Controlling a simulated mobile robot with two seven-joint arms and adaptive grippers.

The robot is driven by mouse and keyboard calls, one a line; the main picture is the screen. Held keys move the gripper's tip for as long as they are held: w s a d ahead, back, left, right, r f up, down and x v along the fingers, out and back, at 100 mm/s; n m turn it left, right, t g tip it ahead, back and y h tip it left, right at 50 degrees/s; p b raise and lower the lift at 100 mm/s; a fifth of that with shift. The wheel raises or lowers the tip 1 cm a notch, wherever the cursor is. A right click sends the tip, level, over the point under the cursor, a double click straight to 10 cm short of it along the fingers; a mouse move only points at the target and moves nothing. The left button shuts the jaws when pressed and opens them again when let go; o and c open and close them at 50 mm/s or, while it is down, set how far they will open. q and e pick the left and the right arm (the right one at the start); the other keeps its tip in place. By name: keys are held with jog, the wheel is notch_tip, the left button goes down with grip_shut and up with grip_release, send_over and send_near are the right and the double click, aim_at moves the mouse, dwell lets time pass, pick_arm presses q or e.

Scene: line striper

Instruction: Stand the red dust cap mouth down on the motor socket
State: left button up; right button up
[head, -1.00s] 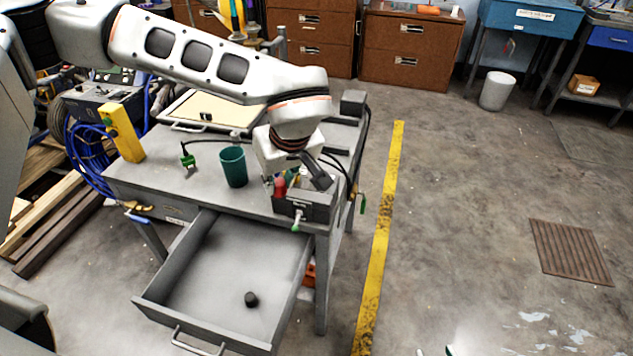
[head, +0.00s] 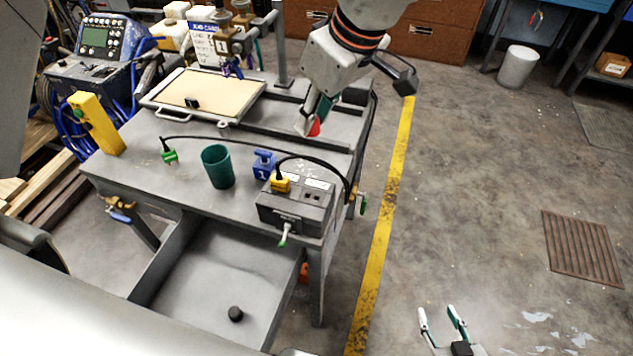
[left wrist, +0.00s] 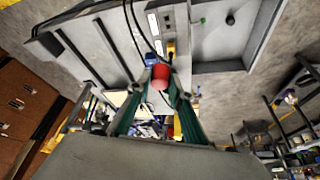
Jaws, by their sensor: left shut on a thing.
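The red dust cap (head: 315,129) is between the fingertips of my left gripper (head: 314,120), above the far right part of the bench. My left gripper is shut on it; the left wrist view shows the red cap (left wrist: 160,77) between the green fingers. Its mouth is hidden. A grey box (head: 282,218) sits at the bench's right front corner, with white labels and small dark openings on top. A yellow plug (head: 280,184) with a black cable stands on it. I cannot tell which opening is the motor socket. My right gripper (head: 441,315) is open and empty, low over the floor.
A green plug (head: 169,156) lies to the left. The open drawer (head: 203,270) holds a black round piece (head: 235,314). A beige board (head: 210,92) lies behind.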

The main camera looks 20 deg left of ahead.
pick_arm(q)
notch_tip(320, 180, down, 15)
jog(key=shift+s+r+p, duration=0.15)
jog(key=shift+p, duration=0.15)
notch_tip(320, 180, down, 4)
jog(key=shift+r, duration=0.2)
jog(key=shift+f, duration=0.15)
pick_arm(e)
jog(key=shift+s+r, duration=0.1)
jog(key=shift+s, duration=0.3)
pick_arm(q)
jog(key=o, duration=0.5)
jog(key=shift+f, duration=0.1)
jog(key=shift+o, duration=1.3)
